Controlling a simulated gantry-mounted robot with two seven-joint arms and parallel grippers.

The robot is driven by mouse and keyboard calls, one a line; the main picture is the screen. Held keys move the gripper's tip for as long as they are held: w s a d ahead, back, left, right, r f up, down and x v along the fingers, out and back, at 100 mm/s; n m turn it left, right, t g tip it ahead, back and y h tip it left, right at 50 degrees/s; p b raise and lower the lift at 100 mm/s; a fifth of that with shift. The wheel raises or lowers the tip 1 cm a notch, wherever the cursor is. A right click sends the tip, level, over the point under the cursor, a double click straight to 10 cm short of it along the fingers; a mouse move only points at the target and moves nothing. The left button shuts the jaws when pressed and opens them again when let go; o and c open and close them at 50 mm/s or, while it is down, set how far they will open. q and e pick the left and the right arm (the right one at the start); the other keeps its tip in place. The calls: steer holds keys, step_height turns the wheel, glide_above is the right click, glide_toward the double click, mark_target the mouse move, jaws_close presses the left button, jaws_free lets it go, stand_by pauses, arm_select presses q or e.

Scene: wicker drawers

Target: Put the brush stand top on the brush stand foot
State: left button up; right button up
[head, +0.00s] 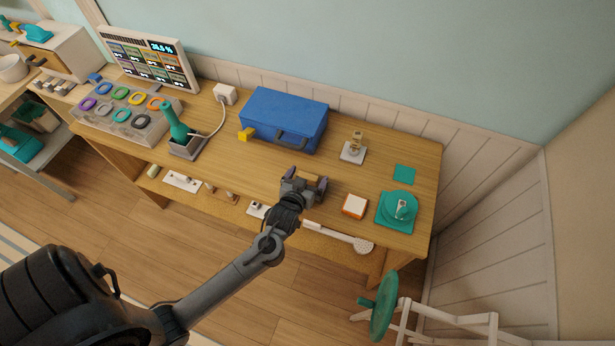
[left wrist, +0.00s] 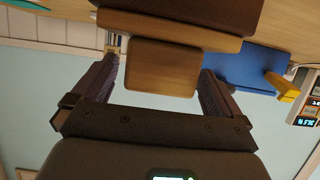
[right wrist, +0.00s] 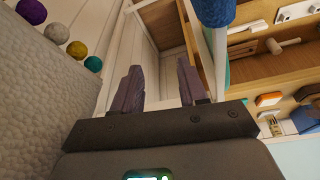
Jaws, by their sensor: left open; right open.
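My left gripper (head: 304,180) is open over the front of the workbench. In the left wrist view, which looks upside down, a stepped brown wooden piece shows close in front of the open left fingers (left wrist: 158,85). Its pale block (left wrist: 160,68) lies between them in the picture; I cannot tell if they touch it. In the head view the hand hides most of that spot. A small tan upright piece on a pale square plate (head: 352,154) stands behind, to the right. I cannot tell which pieces are the brush stand top and foot. My right gripper (right wrist: 158,85) is open and empty.
A blue case (head: 285,118) stands at the back of the bench (head: 240,165), with a yellow block (head: 245,134) beside it. A white-and-orange box (head: 354,206) and a teal mat (head: 385,222) lie at the right. A teal-handled tool (head: 177,124) stands left.

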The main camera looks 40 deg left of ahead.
arm_select(q)
steer(key=s+d+r+m+g+h, duration=0.2)
steer(key=s+d+m+g, duration=0.1)
steer(key=s, duration=0.8)
steer(key=s+d+r+m+g+h, duration=0.3)
steer(key=s+d+g, duration=0.3)
steer(key=s, duration=0.6)
steer(key=shift+d+p, duration=0.4)
steer(key=shift+d, duration=0.05)
steer(key=shift+r, duration=0.1)
